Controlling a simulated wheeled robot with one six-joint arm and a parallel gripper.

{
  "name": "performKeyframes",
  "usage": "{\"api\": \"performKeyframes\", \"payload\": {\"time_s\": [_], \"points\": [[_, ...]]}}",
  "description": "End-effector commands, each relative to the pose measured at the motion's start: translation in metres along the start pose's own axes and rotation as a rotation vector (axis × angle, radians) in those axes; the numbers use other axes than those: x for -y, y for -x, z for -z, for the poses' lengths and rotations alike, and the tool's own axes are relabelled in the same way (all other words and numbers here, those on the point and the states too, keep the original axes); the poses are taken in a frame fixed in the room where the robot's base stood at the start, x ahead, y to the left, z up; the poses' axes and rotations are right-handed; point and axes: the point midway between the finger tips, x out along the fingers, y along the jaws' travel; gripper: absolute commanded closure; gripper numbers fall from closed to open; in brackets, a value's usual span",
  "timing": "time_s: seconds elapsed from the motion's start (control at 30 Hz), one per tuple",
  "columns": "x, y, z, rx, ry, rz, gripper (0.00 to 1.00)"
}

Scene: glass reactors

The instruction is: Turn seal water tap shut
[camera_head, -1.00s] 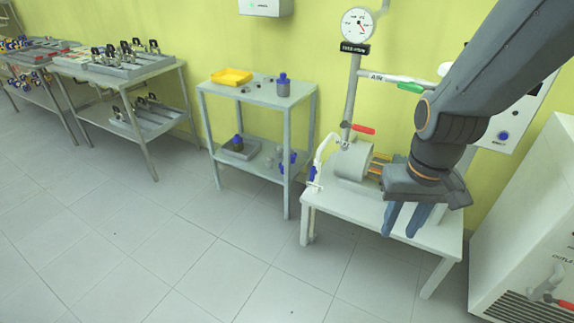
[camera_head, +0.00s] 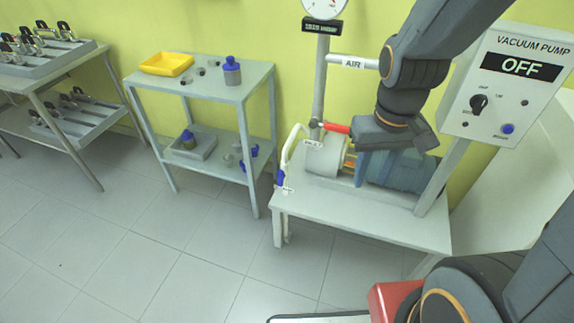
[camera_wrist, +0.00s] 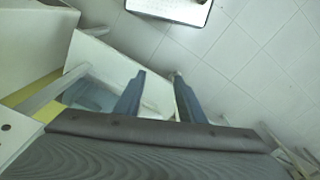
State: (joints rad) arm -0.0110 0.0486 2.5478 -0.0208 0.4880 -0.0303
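A small blue-handled tap (camera_head: 281,179) hangs on a white hose (camera_head: 290,146) at the left end of the pump (camera_head: 323,158), by the table's left edge. Its tag is too small to read, so I cannot confirm it is the seal water tap. A red lever (camera_head: 337,129) sits on the upright pipe above the pump. My gripper (camera_head: 374,178) is right of both, in front of the pump's blue motor (camera_head: 406,172). In the wrist view my gripper (camera_wrist: 159,74) has its two fingers apart with nothing between them.
The pump stands on a white table (camera_head: 350,220). A panel (camera_head: 513,85) reading VACUUM PUMP OFF is at the right. A grey two-level cart (camera_head: 204,88) with a yellow tray (camera_head: 167,64) stands left. The floor (camera_head: 150,260) in front is clear.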

Motion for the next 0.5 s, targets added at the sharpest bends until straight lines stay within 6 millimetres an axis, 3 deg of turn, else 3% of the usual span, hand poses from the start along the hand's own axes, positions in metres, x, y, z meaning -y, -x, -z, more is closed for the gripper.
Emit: {"api": "performKeyframes", "payload": {"time_s": [0.17,0.27,0.4,0.5], "points": [[0.007,-0.048,0.052,-0.004,0.417,-0.070,0.64],[0.026,-0.091,0.101,-0.005,0.828,-0.135,0.64],[0.069,-0.158,0.170,0.003,1.446,-0.232,0.64],[0.107,-0.205,0.211,0.015,1.858,-0.300,0.64]]}}
